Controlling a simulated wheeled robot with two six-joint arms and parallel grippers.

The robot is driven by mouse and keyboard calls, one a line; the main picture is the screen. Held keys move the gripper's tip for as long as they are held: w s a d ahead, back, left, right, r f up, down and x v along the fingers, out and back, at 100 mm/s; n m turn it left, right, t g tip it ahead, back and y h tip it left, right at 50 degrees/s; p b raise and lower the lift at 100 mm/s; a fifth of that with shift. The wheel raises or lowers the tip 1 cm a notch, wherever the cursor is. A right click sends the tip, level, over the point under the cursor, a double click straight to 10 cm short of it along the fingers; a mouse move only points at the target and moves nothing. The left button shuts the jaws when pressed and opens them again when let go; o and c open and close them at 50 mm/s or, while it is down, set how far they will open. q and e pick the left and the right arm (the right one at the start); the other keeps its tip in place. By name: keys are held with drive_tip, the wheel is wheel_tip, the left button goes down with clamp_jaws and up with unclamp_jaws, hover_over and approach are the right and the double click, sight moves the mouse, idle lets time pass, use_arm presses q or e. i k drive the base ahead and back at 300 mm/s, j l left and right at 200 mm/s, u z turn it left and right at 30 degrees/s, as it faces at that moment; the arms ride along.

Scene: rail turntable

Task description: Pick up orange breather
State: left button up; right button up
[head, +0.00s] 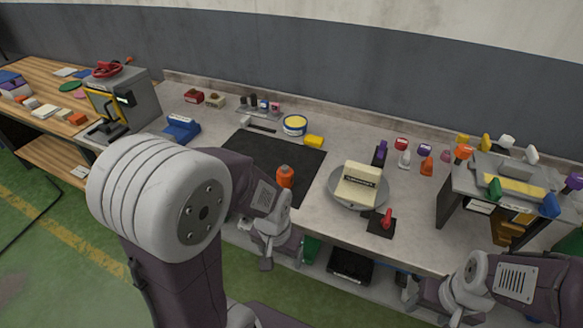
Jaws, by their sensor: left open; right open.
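An orange bottle-shaped piece (285,176) with a dark band at its top stands upright on the black mat (250,150); it may be the breather. Another orange piece (427,166) stands farther right, behind the round plate. My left gripper (280,256) is open and empty at the bench's front edge, nearer to me than the first orange piece and apart from it. My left arm hides part of the mat's near side. My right gripper (430,300) is open at the lower right, in front of the bench, away from both orange pieces.
A grey round plate (345,201) holds a cream block (361,184). A red-handled piece (382,222) sits on a dark base beside it. A grey fixture (462,187) with coloured handles fills the right.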

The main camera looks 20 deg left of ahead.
sight(285, 174)
drive_tip(key=j+u, duration=0.15)
drive_tip(key=j, duration=0.65)
drive_tip(key=j+u, duration=0.15)
drive_tip(key=j, duration=0.65)
drive_tip(key=i+j+u, duration=0.15)
drive_tip(key=j, duration=0.65)
drive_tip(key=k+j, duration=0.05)
